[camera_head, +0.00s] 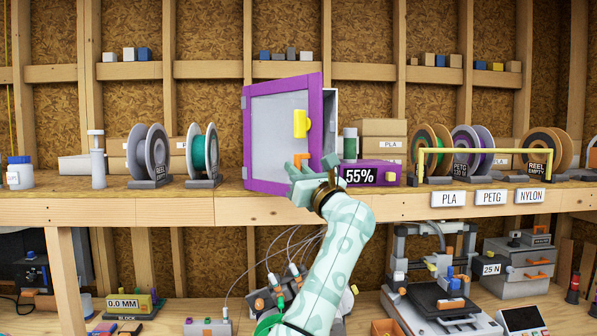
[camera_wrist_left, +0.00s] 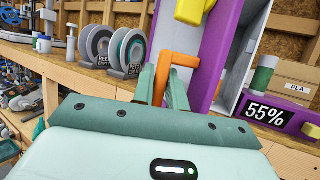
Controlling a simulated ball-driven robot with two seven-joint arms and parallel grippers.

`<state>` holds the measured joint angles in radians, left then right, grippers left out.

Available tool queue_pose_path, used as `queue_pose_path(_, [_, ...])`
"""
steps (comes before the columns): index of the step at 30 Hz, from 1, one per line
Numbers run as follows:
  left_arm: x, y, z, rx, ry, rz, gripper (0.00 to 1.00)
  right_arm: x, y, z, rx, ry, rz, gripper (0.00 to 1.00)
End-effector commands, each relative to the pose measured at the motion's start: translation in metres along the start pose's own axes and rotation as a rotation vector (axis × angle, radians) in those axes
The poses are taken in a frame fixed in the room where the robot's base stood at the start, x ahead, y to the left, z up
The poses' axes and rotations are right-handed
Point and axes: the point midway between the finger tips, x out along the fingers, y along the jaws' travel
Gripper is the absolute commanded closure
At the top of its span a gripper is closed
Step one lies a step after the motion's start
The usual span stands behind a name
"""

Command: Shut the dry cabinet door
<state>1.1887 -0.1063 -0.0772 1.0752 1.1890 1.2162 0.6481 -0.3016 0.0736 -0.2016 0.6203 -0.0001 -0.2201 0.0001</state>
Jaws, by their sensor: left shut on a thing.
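The dry cabinet door (camera_head: 272,120) has a purple frame and a grey panel, and it stands open above the bench edge. A yellow block (camera_head: 301,122) sits on it, with an orange handle (camera_head: 302,157) below. My left gripper (camera_head: 303,168) is shut on the orange handle. In the left wrist view the gripper fingers (camera_wrist_left: 163,84) are at the orange handle (camera_wrist_left: 178,60), under the yellow block (camera_wrist_left: 192,10). The cabinet's purple base (camera_head: 372,167) shows a 55% display; the door and my arm hide much of the cabinet. My right gripper is not in view.
Reels (camera_head: 200,150) stand on the shelf left of the door. A 3D printer (camera_head: 435,270) is on the lower bench.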

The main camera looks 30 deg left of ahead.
Motion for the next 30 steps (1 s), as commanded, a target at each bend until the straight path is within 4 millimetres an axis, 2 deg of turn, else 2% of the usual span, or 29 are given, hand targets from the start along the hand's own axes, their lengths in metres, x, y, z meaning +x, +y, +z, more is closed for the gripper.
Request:
queue_pose_path(2, [0.0, 0.0, -0.001, 0.001, 0.002, 0.0, 1.0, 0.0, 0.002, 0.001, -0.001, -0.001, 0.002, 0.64])
queue_pose_path(3, [0.001, 0.0, -0.001, 0.001, 0.002, 0.0, 0.75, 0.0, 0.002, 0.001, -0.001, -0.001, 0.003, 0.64])
queue_pose_path(4, [0.001, 0.0, -0.001, 0.001, 0.002, 0.0, 0.67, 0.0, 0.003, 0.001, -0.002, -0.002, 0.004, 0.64])
queue_pose_path(13, [-0.001, 0.0, 0.0, 0.0, 0.0, 0.0, 0.66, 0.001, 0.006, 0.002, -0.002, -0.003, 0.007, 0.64])
queue_pose_path(17, [-0.013, -0.001, -0.002, -0.002, 0.0, -0.001, 0.66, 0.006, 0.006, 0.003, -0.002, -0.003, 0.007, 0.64])
queue_pose_path(20, [-0.035, -0.001, -0.004, -0.003, 0.002, -0.002, 0.66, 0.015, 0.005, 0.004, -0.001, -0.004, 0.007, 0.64])
queue_pose_path(30, [-0.125, -0.001, -0.005, -0.001, 0.003, -0.003, 0.66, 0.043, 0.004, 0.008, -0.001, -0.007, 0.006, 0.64])
